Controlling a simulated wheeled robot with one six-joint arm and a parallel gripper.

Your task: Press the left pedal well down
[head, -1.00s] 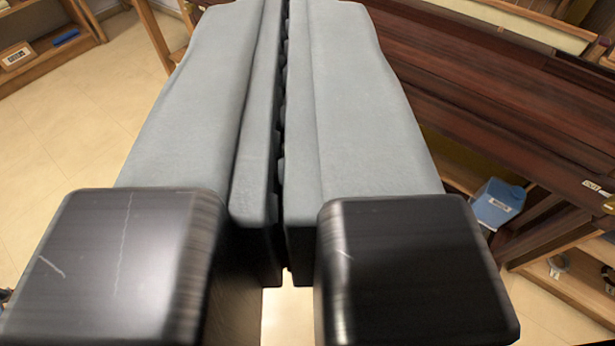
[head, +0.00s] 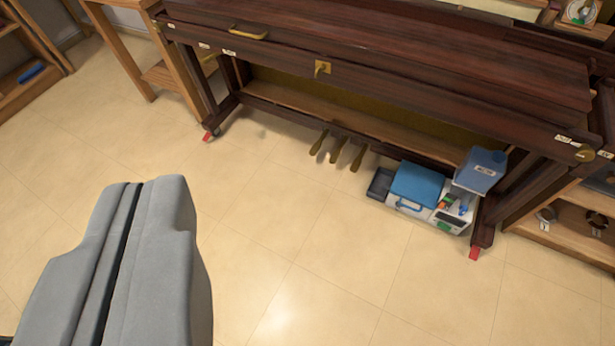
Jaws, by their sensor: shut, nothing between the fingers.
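Three brass pedals hang side by side under a dark red-brown upright piano (head: 420,60). The left pedal (head: 319,143) is beside the middle pedal (head: 337,152) and the right pedal (head: 358,160). All look small, and how far each is pressed cannot be told. My gripper (head: 133,190) is at the lower left, its grey padded fingers together and empty. It is apart from the pedals, to their left and nearer the camera in the picture.
A white box with a blue lid (head: 418,184) and a blue container (head: 480,170) stand right of the pedals. The piano's left leg foot (head: 208,134) is to their left. A wooden stand (head: 150,60) is at upper left. Tiled floor (head: 290,240) before the pedals is clear.

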